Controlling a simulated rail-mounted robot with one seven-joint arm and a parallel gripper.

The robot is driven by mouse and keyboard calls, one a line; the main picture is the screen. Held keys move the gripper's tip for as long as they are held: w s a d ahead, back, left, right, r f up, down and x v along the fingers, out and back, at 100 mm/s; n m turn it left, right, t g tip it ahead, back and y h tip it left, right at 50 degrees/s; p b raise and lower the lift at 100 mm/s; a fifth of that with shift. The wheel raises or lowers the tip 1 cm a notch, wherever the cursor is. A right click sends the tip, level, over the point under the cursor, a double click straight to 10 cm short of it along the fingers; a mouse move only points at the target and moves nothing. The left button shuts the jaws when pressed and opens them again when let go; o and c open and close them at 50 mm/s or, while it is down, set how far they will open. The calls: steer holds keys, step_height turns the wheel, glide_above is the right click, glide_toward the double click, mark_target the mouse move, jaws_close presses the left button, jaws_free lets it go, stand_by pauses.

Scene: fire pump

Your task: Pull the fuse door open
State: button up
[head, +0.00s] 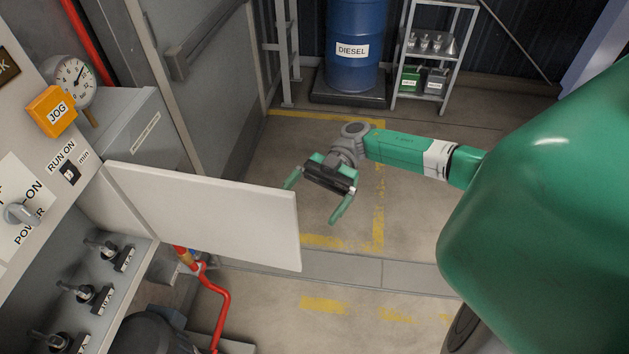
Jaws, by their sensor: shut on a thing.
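The fuse door (220,218) is a plain pale panel. It stands swung out from the control cabinet (15,265), hinged at its left edge, with its inner face towards the camera. The opening below it shows several black fuse holders (97,297) with white labels. No handle shows on this face.
The cabinet carries an orange JOG button (51,111), a pressure gauge (73,80) and a POWER knob (21,214). Red pipe (222,305) runs below the door. A blue diesel drum (354,30) and a shelf (426,55) stand behind. The floor right of the door is clear.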

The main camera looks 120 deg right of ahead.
steer(key=shift+s+d+f, duration=0.1)
steer(key=shift+s+d, duration=0.15)
steer(key=shift+s, duration=0.25)
steer(key=shift+s+d+f, duration=0.1)
steer(key=shift+s+d, duration=0.05)
steer(key=shift+s, duration=0.9)
steer(key=c, duration=1.2)
steer(key=d, duration=0.1)
steer(key=s+d, duration=0.1)
steer(key=d+b, duration=0.1)
steer(key=shift+s+d, duration=0.1)
steer(key=shift+s, duration=0.25)
steer(key=shift+c, duration=0.2)
steer(key=shift+r+p, duration=0.25)
steer(key=shift+p, duration=0.15)
